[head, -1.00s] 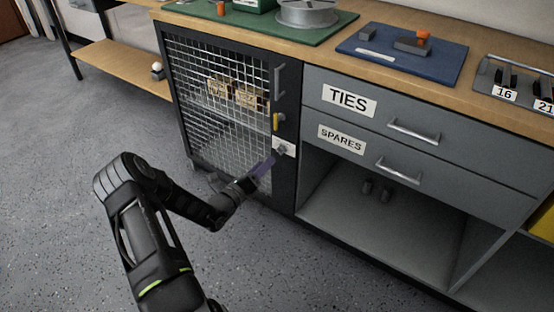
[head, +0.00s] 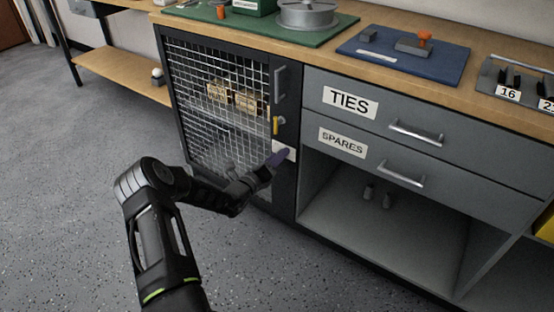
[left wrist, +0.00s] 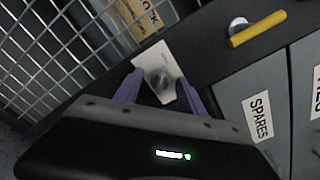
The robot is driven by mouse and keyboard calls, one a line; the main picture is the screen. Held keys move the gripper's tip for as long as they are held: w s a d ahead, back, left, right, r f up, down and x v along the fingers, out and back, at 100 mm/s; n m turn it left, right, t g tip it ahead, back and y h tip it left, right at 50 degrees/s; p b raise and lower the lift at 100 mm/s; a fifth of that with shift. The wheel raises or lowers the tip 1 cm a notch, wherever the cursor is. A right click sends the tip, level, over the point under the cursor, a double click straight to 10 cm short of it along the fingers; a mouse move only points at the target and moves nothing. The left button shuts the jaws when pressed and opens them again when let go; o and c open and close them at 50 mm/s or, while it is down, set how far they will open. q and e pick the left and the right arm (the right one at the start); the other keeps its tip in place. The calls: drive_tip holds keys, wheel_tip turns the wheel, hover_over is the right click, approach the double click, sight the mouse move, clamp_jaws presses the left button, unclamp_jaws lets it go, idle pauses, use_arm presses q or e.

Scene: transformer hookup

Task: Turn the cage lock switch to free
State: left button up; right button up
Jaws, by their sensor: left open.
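A small white plate (left wrist: 168,62) with a grey knob (left wrist: 160,82), which looks like the lock switch, is on the dark frame of the mesh cage door (head: 218,100). Its lettering is not readable. In the head view the plate (head: 291,152) is partly covered by my left gripper (head: 279,158). The left gripper has purple fingers and is open, with one finger on each side of the knob in the left wrist view. I cannot tell whether they touch it. My right gripper is not in view.
A yellow lever (head: 277,125) and a door handle (head: 279,83) are above the plate. Boxes (head: 236,98) stand behind the mesh. The TIES drawer (head: 380,105), the SPARES drawer (head: 370,150) and an open shelf lie to the right. The floor at left is clear.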

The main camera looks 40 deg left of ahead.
use_arm(q)
drive_tip(key=shift+c, duration=0.4)
clamp_jaws()
